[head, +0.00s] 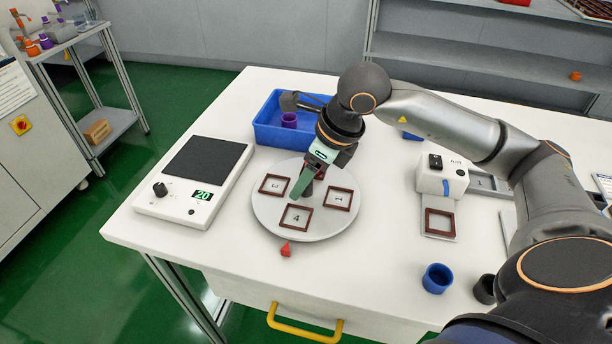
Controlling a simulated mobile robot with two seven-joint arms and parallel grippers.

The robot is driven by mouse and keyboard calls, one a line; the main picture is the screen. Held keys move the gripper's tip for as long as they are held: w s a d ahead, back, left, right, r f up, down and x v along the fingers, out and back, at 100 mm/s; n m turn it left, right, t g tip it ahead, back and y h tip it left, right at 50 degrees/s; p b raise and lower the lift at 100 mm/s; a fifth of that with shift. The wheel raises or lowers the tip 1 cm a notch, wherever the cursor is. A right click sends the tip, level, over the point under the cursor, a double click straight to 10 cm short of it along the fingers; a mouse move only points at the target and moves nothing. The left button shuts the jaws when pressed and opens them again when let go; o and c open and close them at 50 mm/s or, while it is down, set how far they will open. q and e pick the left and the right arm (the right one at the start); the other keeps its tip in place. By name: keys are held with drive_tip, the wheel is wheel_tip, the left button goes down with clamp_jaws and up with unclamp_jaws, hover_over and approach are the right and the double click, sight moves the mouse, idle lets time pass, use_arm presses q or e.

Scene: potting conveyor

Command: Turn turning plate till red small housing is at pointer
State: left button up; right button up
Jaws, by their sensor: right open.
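The round grey turning plate (262,212) lies on the white table. It carries dark red square frames, with the numbers 3, 4 and 1 readable in the ones that show. The frame numbered 4 (296,217) is nearest the red pointer (285,249), which sits on the table just off the plate's front edge. The plate's far side is hidden by the gripper. I cannot make out a red small housing on the plate. My left gripper is not in view.
A white device (440,177), a blue cup (437,278) and a dark cup (485,289) are to the right.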

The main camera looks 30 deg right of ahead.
clamp_jaws()
idle(0.5)
idle(0.9)
